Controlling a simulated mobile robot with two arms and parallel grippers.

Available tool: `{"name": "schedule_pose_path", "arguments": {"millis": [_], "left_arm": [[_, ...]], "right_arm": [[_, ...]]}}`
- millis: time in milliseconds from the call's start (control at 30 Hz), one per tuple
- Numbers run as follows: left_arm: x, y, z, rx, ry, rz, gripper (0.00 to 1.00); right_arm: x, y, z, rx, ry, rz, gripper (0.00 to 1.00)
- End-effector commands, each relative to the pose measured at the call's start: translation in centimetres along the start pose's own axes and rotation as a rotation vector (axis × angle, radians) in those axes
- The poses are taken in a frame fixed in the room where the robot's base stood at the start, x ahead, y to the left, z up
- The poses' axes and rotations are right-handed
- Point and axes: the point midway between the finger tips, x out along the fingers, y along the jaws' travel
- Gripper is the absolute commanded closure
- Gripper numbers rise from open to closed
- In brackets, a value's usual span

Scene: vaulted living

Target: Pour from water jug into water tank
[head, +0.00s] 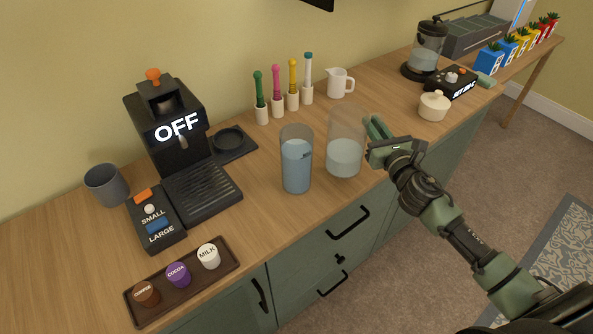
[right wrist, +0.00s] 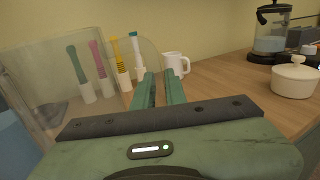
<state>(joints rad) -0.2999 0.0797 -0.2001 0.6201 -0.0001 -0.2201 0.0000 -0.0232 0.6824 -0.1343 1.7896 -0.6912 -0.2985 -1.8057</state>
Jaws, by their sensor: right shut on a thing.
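The water jug (head: 346,150) is a clear glass vessel with pale water in its lower part. It looks upright at the counter's front edge; I cannot tell whether its base touches the wood. My right gripper (head: 377,134) is shut on its right side; the exact grip is hard to see through the glass. The water tank (head: 296,165) stands just left of the jug, a clear cylinder mostly filled with bluer water, with a small dark mark. In the right wrist view, the jug's glass (right wrist: 40,85) fills the left, beside the closely set fingers (right wrist: 158,90). My left gripper is out of view.
A coffee machine (head: 165,120) marked OFF, a grey cup (head: 107,185) and a tray (head: 215,270) of small containers are left. Several coloured tubes and a white pitcher (head: 339,83) stand behind. A lidded white pot (head: 433,106) is right. Some wood in front of the tank is clear.

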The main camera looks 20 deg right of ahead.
Motion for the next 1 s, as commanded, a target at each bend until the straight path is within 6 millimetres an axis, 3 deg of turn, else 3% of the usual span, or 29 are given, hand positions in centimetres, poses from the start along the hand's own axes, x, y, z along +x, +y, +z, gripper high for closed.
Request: {"name": "schedule_pose_path", "arguments": {"millis": [500, 867, 1000], "left_arm": [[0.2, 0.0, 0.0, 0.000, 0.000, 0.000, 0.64], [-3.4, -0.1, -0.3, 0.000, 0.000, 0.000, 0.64], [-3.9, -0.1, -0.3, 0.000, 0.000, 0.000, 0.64]], "right_arm": [[0.0, -0.1, 0.0, 0.036, -0.004, 0.000, 1.00], [0.1, -0.2, 3.6, 0.035, -0.004, 0.001, 1.00], [0.0, -0.1, 4.0, 0.034, -0.004, 0.001, 1.00]]}}
